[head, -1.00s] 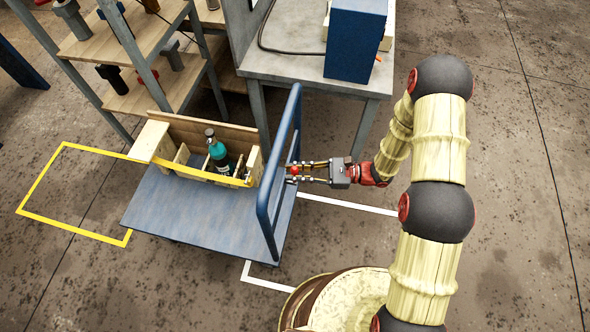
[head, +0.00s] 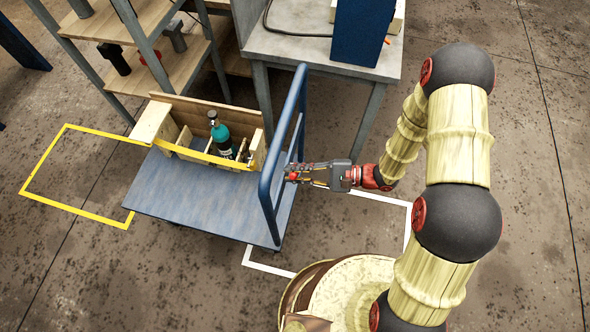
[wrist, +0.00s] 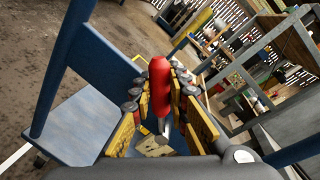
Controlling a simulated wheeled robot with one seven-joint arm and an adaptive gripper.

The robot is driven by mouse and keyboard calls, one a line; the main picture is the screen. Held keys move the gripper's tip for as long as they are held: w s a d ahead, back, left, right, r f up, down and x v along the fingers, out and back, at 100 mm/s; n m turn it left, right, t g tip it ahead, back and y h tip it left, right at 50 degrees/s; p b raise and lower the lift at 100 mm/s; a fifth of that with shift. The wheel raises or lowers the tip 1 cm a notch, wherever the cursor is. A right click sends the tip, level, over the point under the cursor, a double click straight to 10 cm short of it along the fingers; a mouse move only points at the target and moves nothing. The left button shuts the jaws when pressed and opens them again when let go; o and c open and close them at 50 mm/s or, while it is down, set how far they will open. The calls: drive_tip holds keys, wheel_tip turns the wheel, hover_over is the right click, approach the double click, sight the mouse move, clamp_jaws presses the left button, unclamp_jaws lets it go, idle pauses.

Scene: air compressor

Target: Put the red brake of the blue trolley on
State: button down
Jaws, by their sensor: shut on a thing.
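The blue trolley (head: 200,205) stands on the floor, its upright push frame (head: 268,195) on its right side. The red brake (wrist: 160,80) shows in the wrist view as a rounded red handle on a metal stem, standing up between my fingers. In the head view only a small red spot of it shows beside the push frame. My gripper (head: 294,176) reaches in from the right and is shut on the red brake. It also shows in the wrist view (wrist: 160,100), with yellow-sided fingers on both sides of the handle. The base of the brake is hidden.
A wooden crate (head: 152,121) with a teal bottle (head: 221,136) sits on the trolley. A grey table (head: 300,52) and wooden shelves (head: 165,65) stand behind. White and yellow outlines mark the floor. The floor at right is clear.

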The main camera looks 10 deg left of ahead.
drive_tip(key=shift+s+f, duration=0.1)
drive_tip(key=shift+f, duration=0.05)
idle(0.4)
drive_tip(key=c, duration=1.7)
unclamp_jaws()
drive_tip(key=shift+c, duration=0.2)
drive_tip(key=shift+d, duration=0.1)
drive_tip(key=d, duration=0.4)
drive_tip(key=d+r, duration=0.1)
drive_tip(key=d, duration=0.6)
drive_tip(key=shift+w+d+r, duration=0.35)
